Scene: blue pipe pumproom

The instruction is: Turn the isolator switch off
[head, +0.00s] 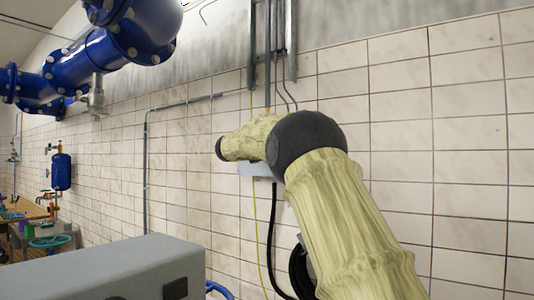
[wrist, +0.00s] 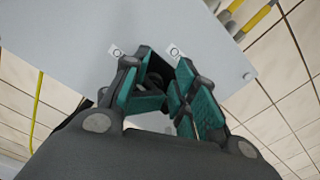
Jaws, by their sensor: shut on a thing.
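The isolator switch's light grey box (wrist: 95,28) fills the upper part of the wrist view. Two small white labels with dark marks sit on its face near the fingertips. My gripper (wrist: 158,68), with teal and grey fingers, reaches the box face and is shut on a dark switch handle (wrist: 155,80), mostly hidden between the fingers. I cannot tell the handle's exact angle. In the head view the grey box (head: 258,171) shows only in part on the tiled wall, behind my arm. My gripper is hidden there.
Conduits (head: 268,60) run down the wall above the box, and a black cable (head: 272,235) and a yellow-green wire hang below it. A grey cabinet (head: 110,268) stands at lower left. Blue pipes (head: 90,58) are at upper left. The tiled wall at right is bare.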

